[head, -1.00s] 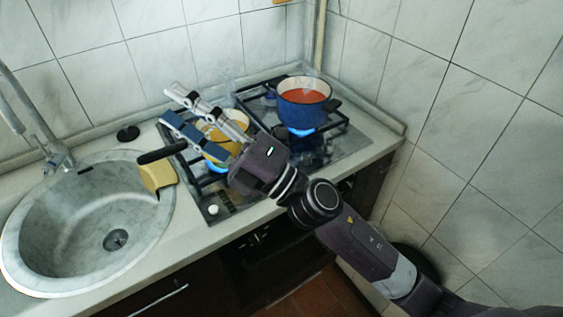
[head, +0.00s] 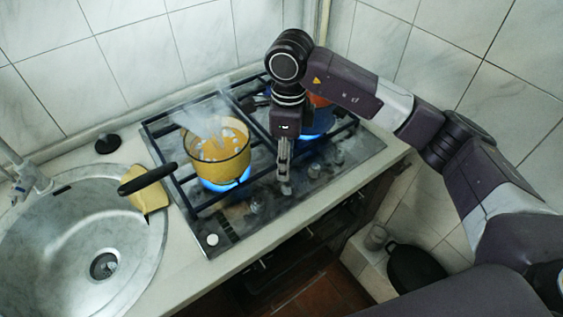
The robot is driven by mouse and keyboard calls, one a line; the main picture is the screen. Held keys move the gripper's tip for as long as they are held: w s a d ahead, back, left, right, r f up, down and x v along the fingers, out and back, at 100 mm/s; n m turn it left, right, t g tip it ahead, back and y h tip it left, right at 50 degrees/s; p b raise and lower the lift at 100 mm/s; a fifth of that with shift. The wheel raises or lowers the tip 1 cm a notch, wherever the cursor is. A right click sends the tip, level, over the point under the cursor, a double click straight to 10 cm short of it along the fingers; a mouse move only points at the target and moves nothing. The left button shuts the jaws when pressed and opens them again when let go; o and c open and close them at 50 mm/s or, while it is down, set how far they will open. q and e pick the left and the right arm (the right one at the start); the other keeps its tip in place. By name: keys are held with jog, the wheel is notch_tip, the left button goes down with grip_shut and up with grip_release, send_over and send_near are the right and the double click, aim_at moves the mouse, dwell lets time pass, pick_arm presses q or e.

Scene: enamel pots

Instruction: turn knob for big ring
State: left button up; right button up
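My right gripper (head: 285,185) points down at the front of the black gas hob (head: 232,222), its fingertips at the row of knobs. One knob is largely hidden behind or between the fingers; I cannot tell whether they touch it. Other knobs show to its left (head: 257,204) and right (head: 314,170). The fingers are seen nearly edge-on, so their opening is unclear. A yellow pot (head: 216,160) steams over a lit blue flame on the left ring. A blue pot (head: 318,121) with red-orange contents stands over another flame, partly hidden by my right arm. My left gripper is out of view.
The yellow pot's black handle (head: 148,178) sticks out left towards the round sink (head: 60,240). A yellow sponge or cloth (head: 150,202) lies on the sink rim. A white button (head: 212,239) sits at the hob's front left corner. Tiled walls close off the back and right.

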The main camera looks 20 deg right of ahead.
jog(key=shift+d+f, duration=0.1)
jog(key=shift+d, duration=0.25)
jog(key=f, duration=0.1)
jog(key=s+f+p, duration=0.1)
jog(key=f, duration=0.1)
jog(key=shift+s, duration=0.2)
jog(key=f, duration=0.1)
jog(key=f+p, duration=0.1)
jog(key=shift+w+f, duration=0.2)
jog(key=shift+f, duration=0.1)
jog(key=shift+w+f, duration=0.1)
jog(key=shift+f, duration=0.55)
grip_shut()
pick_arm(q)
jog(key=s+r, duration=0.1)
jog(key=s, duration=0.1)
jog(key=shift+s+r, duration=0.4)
